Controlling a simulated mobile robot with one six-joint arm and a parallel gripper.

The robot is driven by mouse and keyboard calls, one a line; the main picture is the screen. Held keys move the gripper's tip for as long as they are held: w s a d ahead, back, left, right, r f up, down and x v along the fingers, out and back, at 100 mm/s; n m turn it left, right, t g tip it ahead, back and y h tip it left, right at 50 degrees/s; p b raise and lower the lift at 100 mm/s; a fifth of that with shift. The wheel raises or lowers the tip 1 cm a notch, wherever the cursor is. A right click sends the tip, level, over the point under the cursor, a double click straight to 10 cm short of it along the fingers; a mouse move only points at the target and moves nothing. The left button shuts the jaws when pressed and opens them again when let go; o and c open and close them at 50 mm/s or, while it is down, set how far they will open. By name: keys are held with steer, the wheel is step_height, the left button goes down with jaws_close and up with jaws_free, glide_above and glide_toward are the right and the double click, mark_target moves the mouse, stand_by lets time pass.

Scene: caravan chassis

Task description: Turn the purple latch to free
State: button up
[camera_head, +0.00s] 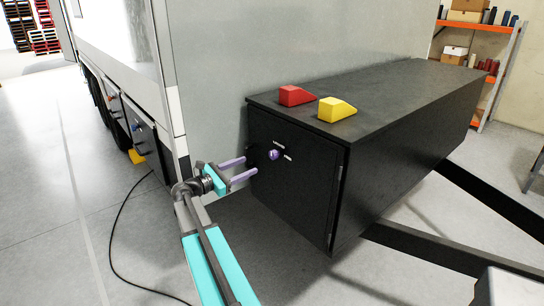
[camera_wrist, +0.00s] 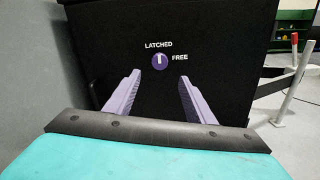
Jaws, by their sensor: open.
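The purple latch (camera_head: 274,155) is a small round knob on the front door of a black box (camera_head: 300,185). In the wrist view the latch (camera_wrist: 160,62) sits between and beyond my fingertips, with a pale mark on it pointing up toward the word LATCHED (camera_wrist: 158,45). The word FREE (camera_wrist: 180,57) is to its right. My gripper (camera_head: 248,168) has two purple fingers, open and empty, a short way in front of the door and left of the latch in the head view. In the wrist view my gripper (camera_wrist: 156,98) spans the latch without touching it.
A red wedge (camera_head: 295,96) and a yellow wedge (camera_head: 337,109) lie on top of the box. A pale caravan wall (camera_head: 215,60) rises beside it. Dark chassis beams (camera_head: 430,250) run low at the right. A black cable (camera_head: 115,235) lies on the open floor at left.

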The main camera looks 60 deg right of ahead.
mark_target(272, 156)
steer(key=shift+d, duration=0.1)
steer(key=p+x, duration=0.4)
steer(key=x, duration=0.9)
steer(key=shift+s+d, duration=0.1)
steer(key=shift+d, duration=0.2)
steer(key=c, duration=1.1)
steer(key=shift+o, duration=0.2)
